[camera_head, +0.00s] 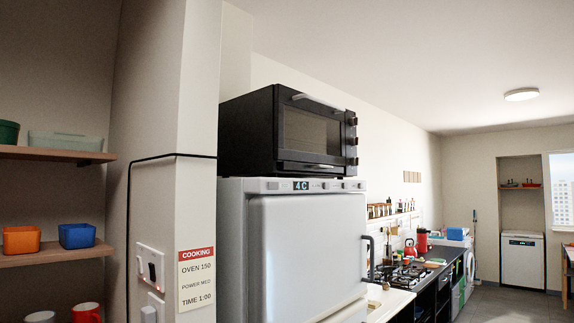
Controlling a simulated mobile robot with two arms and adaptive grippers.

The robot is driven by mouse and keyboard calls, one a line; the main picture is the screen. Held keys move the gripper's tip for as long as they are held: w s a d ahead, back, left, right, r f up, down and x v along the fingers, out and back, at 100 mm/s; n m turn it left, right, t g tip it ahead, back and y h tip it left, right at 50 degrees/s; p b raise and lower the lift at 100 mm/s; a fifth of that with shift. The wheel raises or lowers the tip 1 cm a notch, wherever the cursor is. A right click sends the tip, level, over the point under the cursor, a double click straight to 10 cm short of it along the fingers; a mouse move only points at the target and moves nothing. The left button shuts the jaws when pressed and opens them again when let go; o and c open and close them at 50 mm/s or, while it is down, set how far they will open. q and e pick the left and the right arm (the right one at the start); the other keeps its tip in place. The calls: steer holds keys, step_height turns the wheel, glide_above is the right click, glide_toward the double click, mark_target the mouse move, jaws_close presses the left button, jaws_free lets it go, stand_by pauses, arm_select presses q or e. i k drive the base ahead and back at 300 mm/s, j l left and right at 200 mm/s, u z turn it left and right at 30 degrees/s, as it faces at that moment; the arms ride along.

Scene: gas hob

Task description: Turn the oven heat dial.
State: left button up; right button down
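A black oven (312,131) with a dark glass door stands on top of a white fridge (306,248). Its dials (352,141) sit in a column on the right edge of its front, seen at a steep angle. I cannot read their settings or tell which one is for heat. A cooking note (196,279) on the wall reads oven 150, power med, time 1:00. Neither of my grippers shows in the head view.
A wall pillar (160,90) with a switch (151,266) and a black cable stands left of the fridge. Shelves (50,255) with tubs and mugs are at far left. A counter with a gas hob (400,274) runs back right; grey floor (500,305) lies beyond.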

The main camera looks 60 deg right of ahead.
mark_target(353, 121)
steer(key=z, duration=2.3)
